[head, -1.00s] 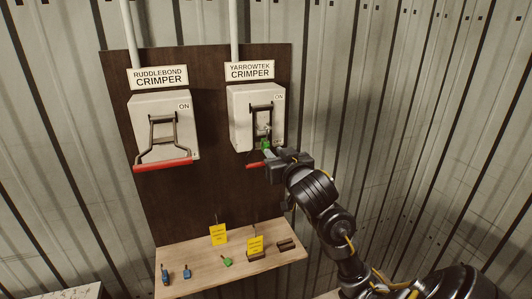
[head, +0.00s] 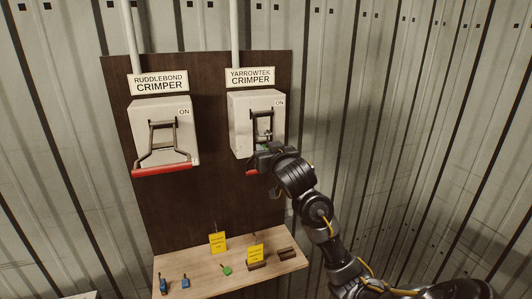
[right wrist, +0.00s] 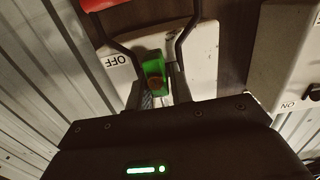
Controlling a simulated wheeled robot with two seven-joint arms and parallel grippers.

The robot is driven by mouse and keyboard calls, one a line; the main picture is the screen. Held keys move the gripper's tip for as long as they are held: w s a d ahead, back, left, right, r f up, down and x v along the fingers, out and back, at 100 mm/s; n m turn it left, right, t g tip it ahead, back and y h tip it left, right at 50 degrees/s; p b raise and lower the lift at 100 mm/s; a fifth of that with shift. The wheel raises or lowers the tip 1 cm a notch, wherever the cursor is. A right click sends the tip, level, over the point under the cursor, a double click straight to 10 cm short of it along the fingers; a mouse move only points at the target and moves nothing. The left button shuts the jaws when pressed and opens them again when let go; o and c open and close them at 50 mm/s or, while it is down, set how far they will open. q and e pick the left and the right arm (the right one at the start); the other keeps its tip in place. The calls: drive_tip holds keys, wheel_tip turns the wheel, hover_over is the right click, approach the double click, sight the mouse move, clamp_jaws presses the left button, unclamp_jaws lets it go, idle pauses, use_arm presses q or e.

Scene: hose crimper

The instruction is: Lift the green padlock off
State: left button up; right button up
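The green padlock (right wrist: 154,75) hangs at the lever of the Yarrowtek crimper (head: 240,118). In the head view my right gripper (head: 264,156) is right in front of it and hides most of it. In the right wrist view the padlock shows close up, with a brownish patch on its body, and the fingers of the gripper (right wrist: 161,92) lie on either side of its near end. I cannot tell whether they press on it. A second green padlock (head: 227,270) lies on the shelf. My left gripper is out of view.
The Ruddlebond crimper (head: 145,115), with a red-handled lever, is mounted to the left on the dark board (head: 205,190). The wooden shelf (head: 205,285) below holds blue padlocks (head: 186,282), yellow tags (head: 218,243) and dark brown blocks (head: 286,252). Corrugated wall stands to the right.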

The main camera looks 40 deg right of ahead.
drive_tip(key=shift+s, duration=0.15)
drive_tip(key=shift+c, duration=0.3)
clamp_jaws()
drive_tip(key=shift+r, duration=0.3)
